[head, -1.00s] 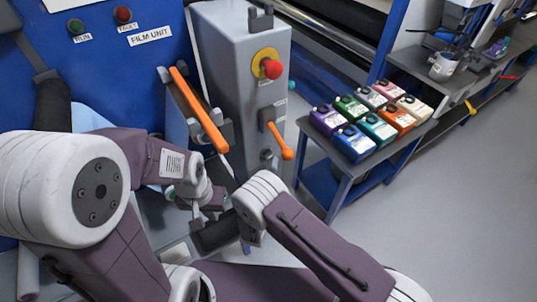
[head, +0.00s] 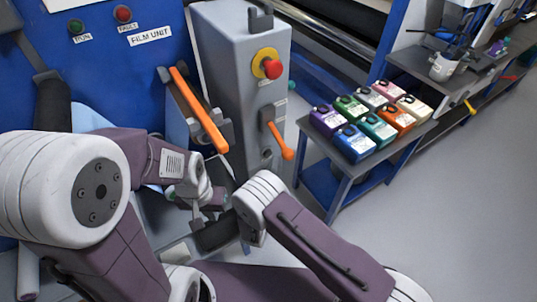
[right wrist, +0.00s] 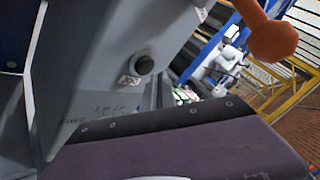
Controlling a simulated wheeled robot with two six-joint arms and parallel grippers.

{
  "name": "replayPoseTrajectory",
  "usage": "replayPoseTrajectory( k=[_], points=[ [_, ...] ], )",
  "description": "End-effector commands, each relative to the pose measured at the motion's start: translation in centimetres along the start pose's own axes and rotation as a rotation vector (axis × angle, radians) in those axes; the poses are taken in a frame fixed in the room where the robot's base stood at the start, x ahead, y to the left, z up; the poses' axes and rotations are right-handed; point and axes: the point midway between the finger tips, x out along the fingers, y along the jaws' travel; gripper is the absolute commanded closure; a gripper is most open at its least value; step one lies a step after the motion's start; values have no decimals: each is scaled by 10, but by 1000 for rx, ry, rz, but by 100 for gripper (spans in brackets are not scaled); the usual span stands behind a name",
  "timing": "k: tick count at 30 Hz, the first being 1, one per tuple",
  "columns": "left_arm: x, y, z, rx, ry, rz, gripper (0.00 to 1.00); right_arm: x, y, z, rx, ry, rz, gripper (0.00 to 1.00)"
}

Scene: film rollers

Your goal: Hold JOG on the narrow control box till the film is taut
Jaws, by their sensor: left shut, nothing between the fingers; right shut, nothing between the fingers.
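The narrow control box (head: 235,60) is a tall grey cabinet with a red mushroom button (head: 272,68) on a yellow disc and an orange lever (head: 280,140). Below the lever is a round dark button (head: 266,153). In the right wrist view this black button (right wrist: 144,65) sticks out of the grey face above a small label (right wrist: 129,80), too blurred to read surely. Nothing touches it there. My left gripper (head: 214,202) is shut, low in front of the box. My right gripper (head: 213,236) is shut and empty, partly hidden by its wrist. The film cannot be made out.
A blue panel (head: 105,75) marked FILM UNIT stands left of the box. An orange bar (head: 200,110) sits in a holder at the box's left side. A small table (head: 345,172) with several coloured containers stands to the right. Open floor (head: 450,200) lies beyond.

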Motion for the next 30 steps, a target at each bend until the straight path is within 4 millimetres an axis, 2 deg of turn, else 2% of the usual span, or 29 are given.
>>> replayPoseTrajectory(
  k=[30],
  points=[
    [6,0,1,0,0,0,100,6,4,5,0,0,0,100]
  ],
)
